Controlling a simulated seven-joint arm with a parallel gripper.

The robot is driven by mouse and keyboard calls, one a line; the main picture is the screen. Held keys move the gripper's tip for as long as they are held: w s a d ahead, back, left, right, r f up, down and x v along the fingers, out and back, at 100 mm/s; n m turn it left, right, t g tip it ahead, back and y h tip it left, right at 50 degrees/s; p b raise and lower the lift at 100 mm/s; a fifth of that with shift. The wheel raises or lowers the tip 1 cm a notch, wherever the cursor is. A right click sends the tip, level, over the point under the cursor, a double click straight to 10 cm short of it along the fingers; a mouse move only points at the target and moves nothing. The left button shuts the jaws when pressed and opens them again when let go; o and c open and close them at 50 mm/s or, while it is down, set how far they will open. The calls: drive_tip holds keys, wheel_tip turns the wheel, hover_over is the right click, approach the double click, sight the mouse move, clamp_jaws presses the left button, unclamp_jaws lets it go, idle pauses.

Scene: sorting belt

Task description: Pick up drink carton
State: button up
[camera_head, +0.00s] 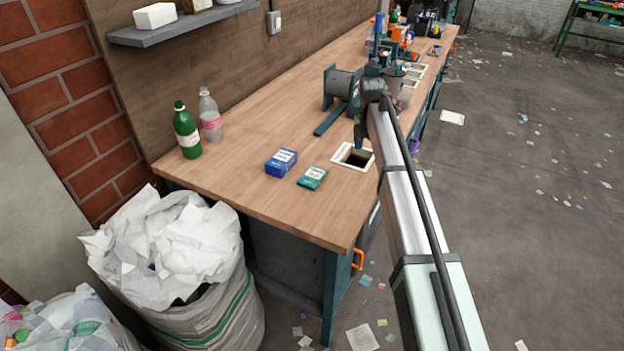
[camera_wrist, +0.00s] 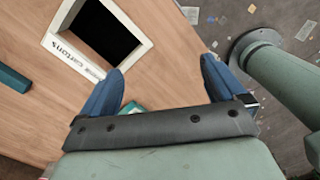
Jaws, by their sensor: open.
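Two small boxes lie on the wooden workbench in the head view, a blue and white one (camera_head: 281,162) and a flatter teal-green one (camera_head: 312,178). I cannot tell for sure which is the drink carton. My gripper (camera_head: 359,143) hangs above the bench near the framed square hole, to the right of both boxes. In the wrist view its two blue fingers (camera_wrist: 162,88) are spread with nothing held between them. A small green and white patch (camera_wrist: 131,107) shows beside the left finger, mostly hidden by the gripper; it is probably the teal-green box.
The white-framed hole (camera_wrist: 55,43) carries lettering that seems to read "Cartons". A green bottle (camera_head: 187,132) and a clear bottle (camera_head: 210,118) stand at the back left. A teal bench device (camera_head: 341,86) stands behind the hole. The bench front left is clear.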

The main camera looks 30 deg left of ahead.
drive_tip(key=s+a+r+n, duration=0.3)
drive_tip(key=s+a, duration=0.1)
drive_tip(key=a, duration=0.3)
drive_tip(key=s+a+r+n, duration=0.3)
drive_tip(key=a, duration=0.4)
hover_over(316, 172)
drive_tip(key=shift+y, duration=0.4)
wheel_tip(316, 172, down, 8)
drive_tip(key=shift+w+d+f, duration=0.1)
drive_tip(key=shift+f, duration=0.1)
drive_tip(key=shift+s+f, duration=0.2)
drive_tip(key=shift+f, duration=2.3)
drive_tip(key=c, duration=1.1)
